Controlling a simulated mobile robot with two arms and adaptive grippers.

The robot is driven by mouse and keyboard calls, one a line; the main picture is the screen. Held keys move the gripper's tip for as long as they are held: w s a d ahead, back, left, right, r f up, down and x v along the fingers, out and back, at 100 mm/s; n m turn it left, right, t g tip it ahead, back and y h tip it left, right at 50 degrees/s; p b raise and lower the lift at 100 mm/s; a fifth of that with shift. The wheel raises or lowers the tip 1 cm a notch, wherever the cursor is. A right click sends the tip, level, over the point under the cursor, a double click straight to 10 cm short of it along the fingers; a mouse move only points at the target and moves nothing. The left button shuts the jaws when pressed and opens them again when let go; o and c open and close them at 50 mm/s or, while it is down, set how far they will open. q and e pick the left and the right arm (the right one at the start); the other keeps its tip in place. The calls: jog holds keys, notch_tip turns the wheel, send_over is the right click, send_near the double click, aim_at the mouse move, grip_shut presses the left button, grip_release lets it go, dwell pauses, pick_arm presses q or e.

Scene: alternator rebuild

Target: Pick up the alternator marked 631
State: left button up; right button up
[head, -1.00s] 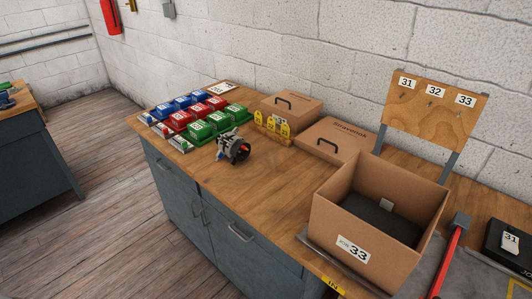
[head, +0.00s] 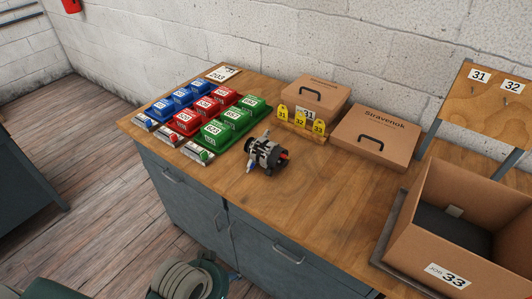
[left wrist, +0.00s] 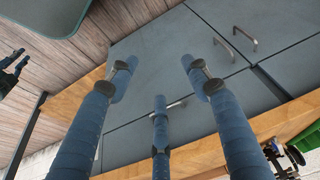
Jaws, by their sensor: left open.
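One alternator (head: 266,154), silver and black with an orange-red part at its right end, lies on the wooden bench right of the green bins in the head view. I cannot read a number on it. My left gripper (left wrist: 158,76) is open and empty in the left wrist view, its blue fingers spread before the grey cabinet front and drawers. A dark part at that view's lower right edge may be the alternator; I cannot tell. Part of my arm shows at the bottom of the head view.
Numbered blue bins (head: 181,97), red bins (head: 204,106) and green bins (head: 225,122) stand left of the alternator. Yellow tags (head: 300,119) and a closed carton (head: 376,137) are behind it. An open carton (head: 450,275) marked 33 stands right. Bench between is clear.

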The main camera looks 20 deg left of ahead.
pick_arm(q)
jog(key=w+d+r+m+t, duration=0.1)
jog(key=w+d+r+m, duration=0.2)
jog(key=w+r, duration=0.15)
jog(key=m+t+h, duration=0.2)
jog(key=m, duration=1.4)
send_near(258, 150)
jog(key=shift+p+x, duration=1.55)
jog(key=shift+x, duration=2.7)
jog(key=shift+a, duration=0.1)
grip_shut()
pick_arm(e)
jog(key=r, duration=0.3)
jog(key=shift+w+r, duration=0.1)
jog(key=shift+w, duration=0.15)
